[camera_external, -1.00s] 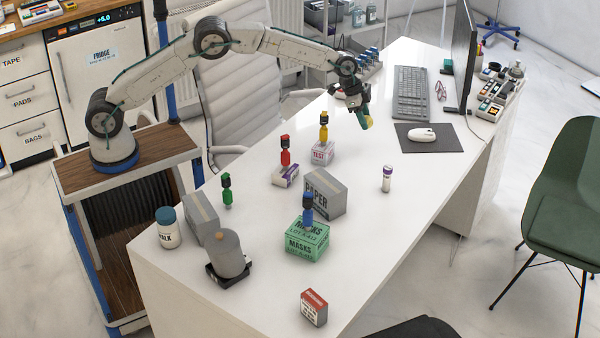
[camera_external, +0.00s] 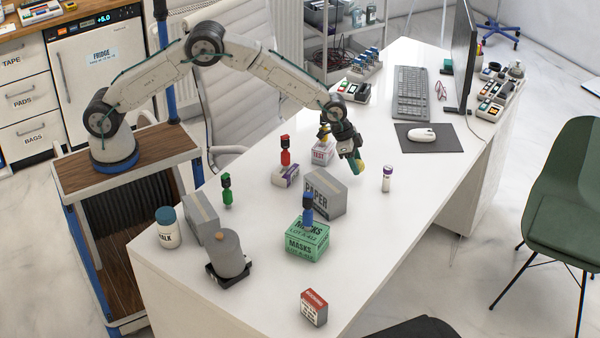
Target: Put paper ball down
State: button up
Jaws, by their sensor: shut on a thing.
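My gripper (camera_external: 357,164) hangs from the lowered arm over the right half of the white desk (camera_external: 420,190), pointing down. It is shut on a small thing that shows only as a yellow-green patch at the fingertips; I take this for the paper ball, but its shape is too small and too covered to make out. The fingertips are a little right of the box marked TEST (camera_external: 322,153) and behind the box marked PAPER (camera_external: 324,194). I cannot tell whether the held thing touches the desk.
A small purple-capped vial (camera_external: 386,180) stands to the right of my gripper. The mouse mat (camera_external: 447,145) and keyboard (camera_external: 411,92) lie farther back. A red-topped figure (camera_external: 285,150) and the green MASKS box (camera_external: 307,240) stand to the left. Desk right of the PAPER box is mostly clear.

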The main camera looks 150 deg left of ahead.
jog(key=shift+f, duration=1.95)
jog(key=shift+f, duration=0.15)
jog(key=o, duration=1)
